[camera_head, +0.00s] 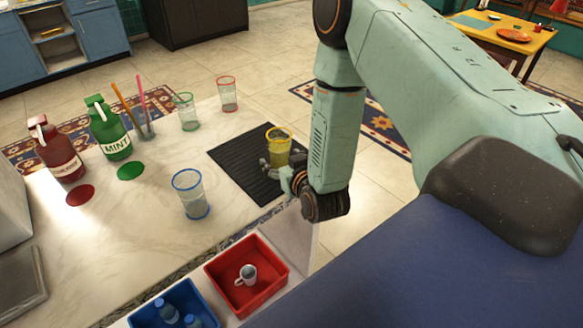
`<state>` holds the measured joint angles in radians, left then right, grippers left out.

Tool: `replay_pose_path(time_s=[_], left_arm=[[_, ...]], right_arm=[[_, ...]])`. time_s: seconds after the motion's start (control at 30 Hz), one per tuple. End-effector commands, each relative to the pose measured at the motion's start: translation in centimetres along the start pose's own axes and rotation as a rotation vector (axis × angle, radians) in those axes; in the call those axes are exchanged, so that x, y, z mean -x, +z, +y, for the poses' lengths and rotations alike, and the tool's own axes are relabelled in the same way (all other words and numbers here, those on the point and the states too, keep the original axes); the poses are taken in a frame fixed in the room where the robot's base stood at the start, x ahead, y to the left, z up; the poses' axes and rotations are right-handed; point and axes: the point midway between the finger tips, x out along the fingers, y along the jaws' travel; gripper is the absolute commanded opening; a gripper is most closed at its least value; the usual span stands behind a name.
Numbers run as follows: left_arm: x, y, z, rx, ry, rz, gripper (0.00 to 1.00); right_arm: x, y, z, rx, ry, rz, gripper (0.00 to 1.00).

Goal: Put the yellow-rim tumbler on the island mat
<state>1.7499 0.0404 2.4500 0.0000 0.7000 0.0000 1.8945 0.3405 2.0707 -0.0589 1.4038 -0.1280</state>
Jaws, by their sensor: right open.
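The yellow-rim tumbler (279,147) stands upright on the black ribbed island mat (229,155), near the mat's right part. My right gripper (277,171) is at the tumbler's near side, low by the mat, with its fingers open. The picture is too small to tell whether a finger touches the glass. My left gripper is not in view.
A blue-rim tumbler (190,194) stands left of the mat. Green-rim (186,111) and red-rim (228,94) tumblers stand behind. Red (58,150) and green (108,130) bottles are at left. A red bin (270,287) with a mug (247,275) lies below the counter edge.

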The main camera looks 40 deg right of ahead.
Motion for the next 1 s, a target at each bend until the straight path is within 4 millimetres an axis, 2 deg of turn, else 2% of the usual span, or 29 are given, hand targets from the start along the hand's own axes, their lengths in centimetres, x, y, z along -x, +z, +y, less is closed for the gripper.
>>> replay_pose_path(time_s=[0.1, 0.3, 0.5, 0.67, 0.77, 0.87, 0.9, 1.0], left_arm=[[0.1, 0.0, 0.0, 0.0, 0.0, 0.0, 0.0], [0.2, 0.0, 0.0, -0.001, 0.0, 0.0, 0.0], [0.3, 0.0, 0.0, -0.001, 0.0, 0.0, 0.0], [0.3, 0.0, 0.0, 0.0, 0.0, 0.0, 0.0], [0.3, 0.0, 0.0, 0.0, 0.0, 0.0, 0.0], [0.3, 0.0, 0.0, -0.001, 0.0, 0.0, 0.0], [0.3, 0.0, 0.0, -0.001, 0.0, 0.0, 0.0], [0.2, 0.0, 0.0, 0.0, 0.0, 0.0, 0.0]], right_arm=[[2.5, 0.0, 0.1, -0.002, 0.001, -0.003, 0.73], [5.8, 0.0, 0.1, -0.001, 0.002, -0.003, 0.73], [7.4, 0.0, 0.0, -0.001, 0.001, 0.0, 0.73], [7.7, 0.4, -0.2, 0.002, -0.005, -0.016, 0.73], [8.5, 3.2, -1.2, 0.012, -0.037, -0.125, 0.73], [10.8, 8.6, -2.9, 0.033, -0.088, -0.346, 0.73], [12.3, 11.1, -3.5, 0.044, -0.107, -0.452, 0.73], [16.9, 16.6, -4.3, 0.075, -0.135, -0.71, 0.73]])
